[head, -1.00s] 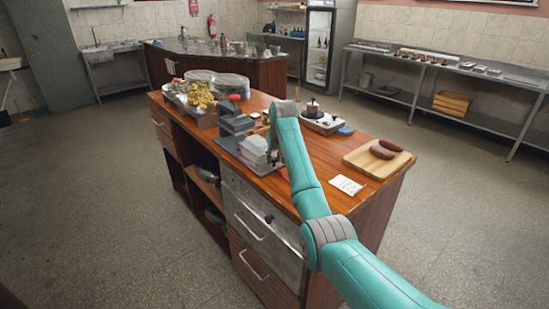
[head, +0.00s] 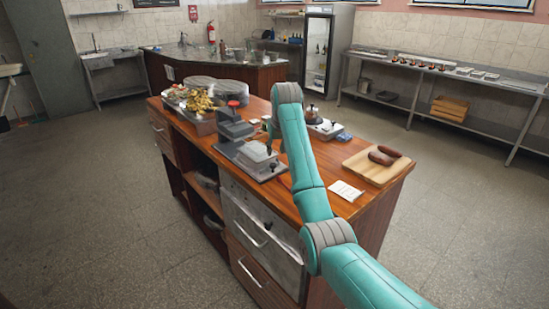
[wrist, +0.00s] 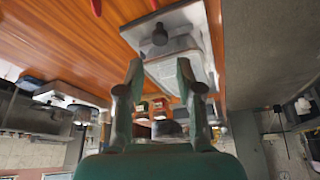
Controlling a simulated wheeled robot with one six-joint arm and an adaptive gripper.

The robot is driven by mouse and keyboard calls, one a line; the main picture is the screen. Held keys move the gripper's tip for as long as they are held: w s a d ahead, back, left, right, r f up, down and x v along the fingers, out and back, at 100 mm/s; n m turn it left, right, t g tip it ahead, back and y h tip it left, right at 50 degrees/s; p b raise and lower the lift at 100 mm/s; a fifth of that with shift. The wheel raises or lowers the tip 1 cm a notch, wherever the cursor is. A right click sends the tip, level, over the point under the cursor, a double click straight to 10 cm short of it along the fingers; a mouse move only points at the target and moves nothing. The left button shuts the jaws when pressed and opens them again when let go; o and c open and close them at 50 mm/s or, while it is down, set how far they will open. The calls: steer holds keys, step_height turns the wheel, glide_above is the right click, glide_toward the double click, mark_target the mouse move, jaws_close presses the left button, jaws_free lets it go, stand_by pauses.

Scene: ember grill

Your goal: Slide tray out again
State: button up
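The tray (head: 277,171) is a flat grey metal plate on the wooden counter, projecting from a dark grey machine (head: 233,127) with a red top. A pale box-shaped part (head: 256,153) sits on it, with a black knob close by. In the wrist view the tray (wrist: 195,15) is at the top, with a black knob (wrist: 160,35) standing up from it and the pale box (wrist: 175,70) beyond my fingers. My gripper (wrist: 160,75) is open, its fingers apart with nothing seen held between them. In the head view my arm mostly hides the gripper.
A cutting board (head: 357,169) with two dark sausages and a white card (head: 346,191) lie on the right of the counter. A small appliance (head: 325,129) stands behind my arm. A tray of yellow food (head: 200,103) is at the back left. The counter's front edge is near the tray.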

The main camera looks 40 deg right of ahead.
steer(key=v, duration=0.3)
steer(key=shift+r, duration=0.25)
stand_by(0.4)
